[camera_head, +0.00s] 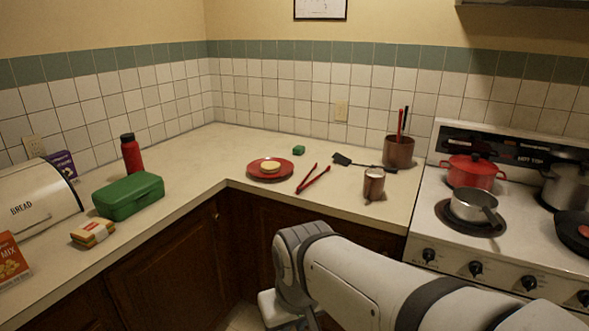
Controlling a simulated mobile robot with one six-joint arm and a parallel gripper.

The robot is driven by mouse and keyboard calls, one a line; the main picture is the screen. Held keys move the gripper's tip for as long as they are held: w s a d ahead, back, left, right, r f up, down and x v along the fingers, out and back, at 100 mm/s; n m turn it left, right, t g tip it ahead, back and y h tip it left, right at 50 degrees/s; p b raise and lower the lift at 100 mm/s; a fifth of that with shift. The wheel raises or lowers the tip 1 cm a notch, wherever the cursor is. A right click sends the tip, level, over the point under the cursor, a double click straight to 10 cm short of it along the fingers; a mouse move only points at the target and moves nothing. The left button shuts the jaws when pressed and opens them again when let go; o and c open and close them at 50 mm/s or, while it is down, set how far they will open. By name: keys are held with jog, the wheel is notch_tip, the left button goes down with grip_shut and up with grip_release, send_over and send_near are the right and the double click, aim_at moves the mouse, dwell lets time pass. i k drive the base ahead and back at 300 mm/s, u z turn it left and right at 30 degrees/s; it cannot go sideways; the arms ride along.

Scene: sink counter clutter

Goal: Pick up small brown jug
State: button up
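The small brown jug (374,184) stands upright on the counter, left of the stove and in front of the brown utensil pot. It has a lighter rim and nothing touches it. My arm reaches in from the lower right and its wrist is below the counter's front edge, lower than the jug and to its left. My gripper's fingers do not show; the arm's end runs down to the bottom edge of the picture.
Red tongs (313,178) and a black spatula (357,162) lie near the jug. The utensil pot (398,152) stands behind. A red plate (270,169) with food is further left. The stove (446,237) bears a red pot (470,172) and a saucepan (468,206).

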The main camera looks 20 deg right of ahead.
aim_at(374, 179)
jog(key=u, duration=0.05)
jog(key=i, duration=1.8)
jog(key=z, duration=2.3)
jog(key=k, duration=0.9)
jog(key=u, duration=0.1)
jog(key=i, duration=0.9)
jog(key=z, duration=0.1)
